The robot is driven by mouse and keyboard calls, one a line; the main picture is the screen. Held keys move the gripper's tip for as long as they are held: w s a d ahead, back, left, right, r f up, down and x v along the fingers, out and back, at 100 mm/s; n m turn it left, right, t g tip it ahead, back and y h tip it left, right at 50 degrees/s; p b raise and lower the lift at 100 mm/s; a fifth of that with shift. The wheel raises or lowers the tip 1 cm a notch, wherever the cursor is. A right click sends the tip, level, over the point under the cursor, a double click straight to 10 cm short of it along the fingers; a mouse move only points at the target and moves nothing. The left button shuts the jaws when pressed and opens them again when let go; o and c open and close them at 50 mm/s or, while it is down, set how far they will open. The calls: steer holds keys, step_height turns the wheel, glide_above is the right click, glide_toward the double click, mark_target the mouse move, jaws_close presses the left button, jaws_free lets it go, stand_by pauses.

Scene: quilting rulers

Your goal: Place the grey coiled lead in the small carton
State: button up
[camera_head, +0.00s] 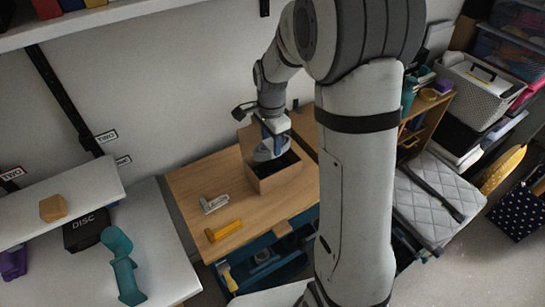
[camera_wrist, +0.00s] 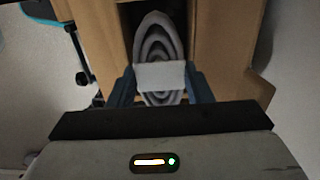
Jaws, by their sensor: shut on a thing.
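The grey coiled lead (camera_wrist: 157,38) shows between the fingers in the wrist view, as grey and dark rings with a pale band (camera_wrist: 161,76) across it. My gripper (camera_wrist: 160,88) is shut on it. In the head view my gripper (camera_head: 272,132) holds the grey lead (camera_head: 268,152) at the mouth of the small carton (camera_head: 277,182). The carton is open, brown, and stands on the wooden bench top with flaps up. In the wrist view the carton (camera_wrist: 225,45) surrounds a dark opening under the lead. I cannot tell whether the lead touches the carton floor.
On the wooden bench top (camera_head: 200,180) lie a grey-white tool (camera_head: 214,204) and an orange-yellow tool (camera_head: 225,231), left of the carton. A white table at left holds a teal object (camera_head: 122,265) and a black DISC box (camera_head: 87,229). A wall stands close behind the bench.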

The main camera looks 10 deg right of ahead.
mark_target(272, 144)
step_height(272, 144, down, 4)
steer(key=shift+r, duration=0.1)
steer(key=shift+f, duration=1.9)
steer(key=shift+f, duration=0.15)
steer(key=o, duration=0.8)
